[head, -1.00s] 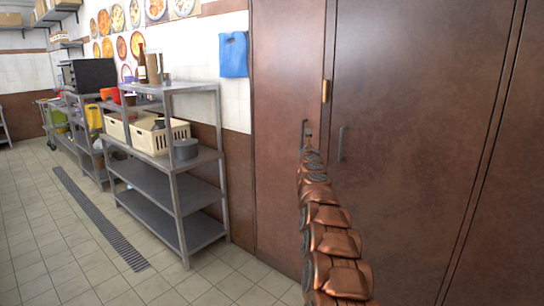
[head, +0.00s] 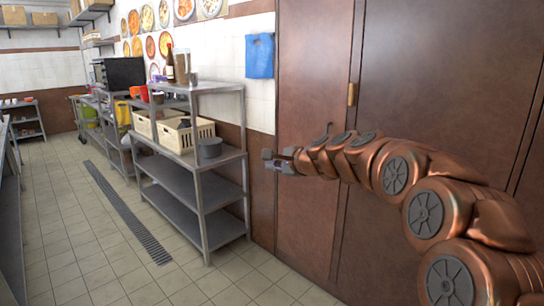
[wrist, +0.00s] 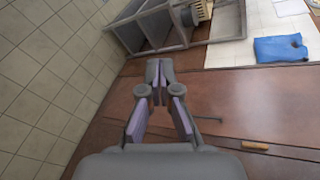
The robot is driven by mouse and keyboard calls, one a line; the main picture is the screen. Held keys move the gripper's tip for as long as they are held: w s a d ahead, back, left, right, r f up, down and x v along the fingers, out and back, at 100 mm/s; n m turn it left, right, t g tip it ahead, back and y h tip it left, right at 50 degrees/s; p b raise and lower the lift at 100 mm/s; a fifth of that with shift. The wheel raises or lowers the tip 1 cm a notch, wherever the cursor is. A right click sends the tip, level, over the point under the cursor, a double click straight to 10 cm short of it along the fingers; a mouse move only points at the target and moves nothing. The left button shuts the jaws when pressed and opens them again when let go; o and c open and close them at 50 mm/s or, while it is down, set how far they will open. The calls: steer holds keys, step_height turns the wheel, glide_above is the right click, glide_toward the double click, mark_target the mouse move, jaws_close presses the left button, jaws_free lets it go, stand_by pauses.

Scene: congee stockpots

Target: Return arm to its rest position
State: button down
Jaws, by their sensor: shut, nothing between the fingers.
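My gripper (head: 268,160) is at the end of my copper-coloured arm, which reaches in from the right in the head view. It points left, in front of the brown doors (head: 310,130). In the wrist view my gripper (wrist: 159,64) has its fingertips together, with nothing between them. The brown doors (wrist: 240,105) also show beside and beyond it in the wrist view. The arm hides part of the doors in the head view.
A blue cloth or bag (head: 260,56) hangs on the wall. The tiled floor (head: 75,255) is clear around a long drain grate (head: 125,213).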

steer(key=s+d+f+n+g+h+p, duration=0.1)
steer(key=s+f+n+g, duration=0.25)
steer(key=s, duration=0.75)
steer(key=s+d+f+n+g+h, duration=0.1)
steer(key=s+f+n+g, duration=0.3)
steer(key=s, duration=0.8)
steer(key=s+d+f+n+g+h, duration=0.1)
steer(key=s+d, duration=0.4)
steer(key=s, duration=0.5)
steer(key=s+d+f+n+g+h, duration=0.2)
steer(key=s+d+f+n+h, duration=0.1)
steer(key=s, duration=0.8)
steer(key=s+d+f+n+g+h+p, duration=0.1)
steer(key=s+d+f+n+g+h, duration=0.1)
steer(key=s+d+f, duration=0.5)
steer(key=s+n, duration=0.1)
steer(key=s, duration=0.3)
steer(key=shift+d, duration=0.4)
steer(key=shift+w+r, duration=0.1)
